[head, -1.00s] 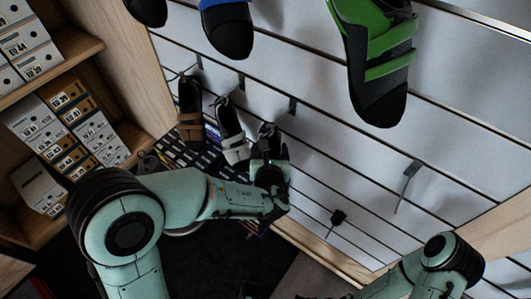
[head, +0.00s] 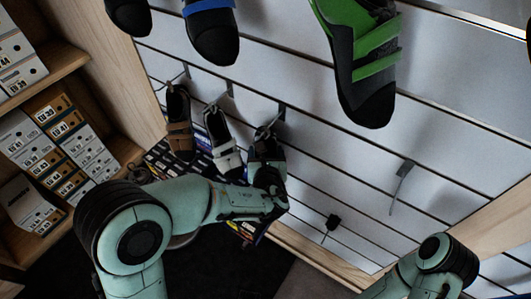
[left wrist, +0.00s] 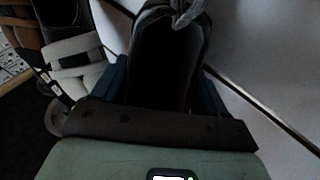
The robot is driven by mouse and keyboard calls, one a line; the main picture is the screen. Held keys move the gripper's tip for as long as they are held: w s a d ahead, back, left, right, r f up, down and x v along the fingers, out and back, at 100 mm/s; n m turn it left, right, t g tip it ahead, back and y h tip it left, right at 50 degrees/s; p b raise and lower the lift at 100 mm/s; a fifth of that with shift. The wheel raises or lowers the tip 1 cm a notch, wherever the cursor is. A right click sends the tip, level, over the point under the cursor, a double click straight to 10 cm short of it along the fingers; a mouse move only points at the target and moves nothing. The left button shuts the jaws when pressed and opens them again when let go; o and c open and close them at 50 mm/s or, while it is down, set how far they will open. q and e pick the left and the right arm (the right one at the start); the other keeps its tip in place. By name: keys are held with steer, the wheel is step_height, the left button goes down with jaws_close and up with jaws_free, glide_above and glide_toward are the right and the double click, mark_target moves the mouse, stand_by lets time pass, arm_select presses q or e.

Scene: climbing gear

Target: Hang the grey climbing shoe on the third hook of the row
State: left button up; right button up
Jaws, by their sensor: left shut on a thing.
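My left gripper (head: 268,177) is shut on the dark grey climbing shoe (head: 267,149), which hangs roughly upright, opening up, close to the slatted wall. The third hook (head: 281,112) of the row is just above the shoe in the head view. In the left wrist view the dark shoe (left wrist: 165,75) stands between my jaws, and a grey metal hook (left wrist: 184,14) shows at its top. I cannot tell whether the shoe's loop is around the hook. The gripper hides the shoe's lower part. My right gripper is out of view.
A brown shoe (head: 179,125) and a light grey shoe (head: 222,142) hang close on the left. An empty hook (head: 403,181) is on the right. A green shoe (head: 362,65) and a blue-trimmed shoe (head: 212,30) hang above. Shelves with boxes (head: 40,145) stand at left.

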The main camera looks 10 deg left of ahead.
arm_select(q)
steer(key=o, duration=1.2)
steer(key=shift+o, duration=0.2)
steer(key=v, duration=1.3)
steer(key=shift+s+p, duration=0.25)
steer(key=shift+p, duration=0.05)
